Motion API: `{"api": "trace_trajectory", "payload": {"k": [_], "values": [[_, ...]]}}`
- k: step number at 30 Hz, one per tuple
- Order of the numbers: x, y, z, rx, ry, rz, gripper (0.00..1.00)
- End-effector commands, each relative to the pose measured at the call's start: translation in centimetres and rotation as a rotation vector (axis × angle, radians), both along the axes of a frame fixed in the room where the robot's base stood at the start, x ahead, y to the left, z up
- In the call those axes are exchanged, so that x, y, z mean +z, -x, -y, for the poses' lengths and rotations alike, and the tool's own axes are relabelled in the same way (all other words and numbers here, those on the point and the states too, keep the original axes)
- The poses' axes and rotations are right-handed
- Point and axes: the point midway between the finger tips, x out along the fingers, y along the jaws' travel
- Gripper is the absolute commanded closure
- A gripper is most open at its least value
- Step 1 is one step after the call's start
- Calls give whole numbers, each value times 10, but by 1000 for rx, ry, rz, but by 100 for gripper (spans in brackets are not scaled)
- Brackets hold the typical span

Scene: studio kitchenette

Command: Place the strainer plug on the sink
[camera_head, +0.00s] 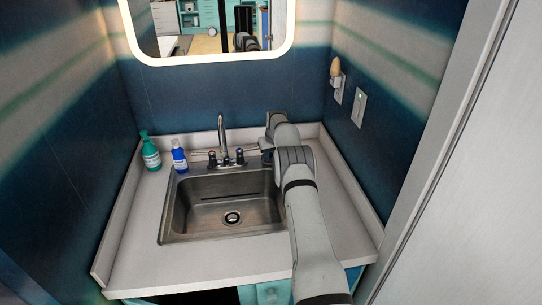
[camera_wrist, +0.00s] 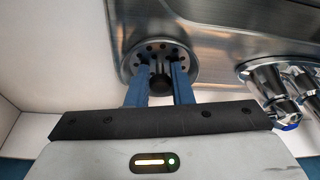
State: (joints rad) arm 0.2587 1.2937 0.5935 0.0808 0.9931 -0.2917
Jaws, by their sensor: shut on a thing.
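The strainer plug (camera_wrist: 160,48) is a round metal disc with holes and a dark central knob. In the wrist view my gripper (camera_wrist: 162,76) has its two blue fingers shut on either side of that knob. The plug lies over the back corner of the steel sink (camera_head: 178,205), beside the faucet handles; I cannot tell if it touches the rim. The sink rim also shows in the wrist view (camera_wrist: 210,35). In the head view my arm reaches over the sink's right side and hides most of the plug and fingers.
The faucet (camera_head: 222,140) stands at the back of the sink, close to the gripper. A green bottle (camera_head: 150,156) and a blue bottle (camera_head: 179,157) stand at the back left. The basin is empty, with a drain (camera_head: 232,217). The left counter (camera_head: 135,235) is clear.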

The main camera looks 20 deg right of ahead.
Motion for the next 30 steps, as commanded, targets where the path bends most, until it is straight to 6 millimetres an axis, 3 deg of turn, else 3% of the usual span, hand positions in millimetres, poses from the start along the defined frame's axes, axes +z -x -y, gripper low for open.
{"api": "trace_trajectory", "payload": {"k": [1, 2, 9, 21, 30], "values": [[-4, 0, 0, 0, 0, 0, 100], [-2, 0, 0, 0, 0, 0, 78], [-2, 0, 0, 0, 0, 0, 59], [8, 1, 0, 0, 0, 1, 58], [59, 15, 0, 0, 1, 3, 58]]}}
